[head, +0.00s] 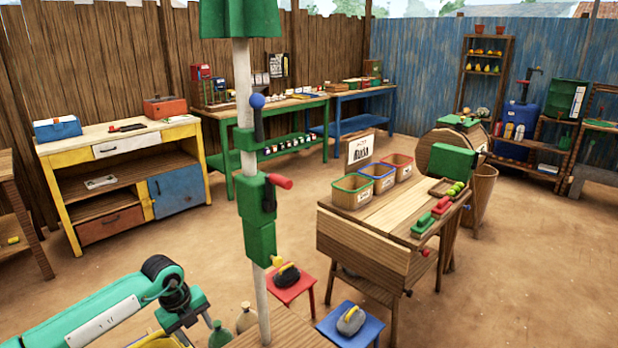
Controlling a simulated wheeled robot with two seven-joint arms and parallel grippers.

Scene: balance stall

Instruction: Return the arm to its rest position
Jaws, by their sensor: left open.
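My left arm (95,318) comes in from the lower left, teal with dark joints. My left gripper (182,314) is at its end, low in the picture, left of the pale post. It is open, and I see nothing held in it. Its fingertips are hard to make out. My right arm and gripper are not in view.
A pale post (262,300) with green blocks, a blue-knobbed lever (257,102) and a red handle (280,181) stands close to the left gripper. A green bottle-like thing (219,336) is beside it. Red (294,286) and blue (352,332) stools hold weights. Open floor lies behind.

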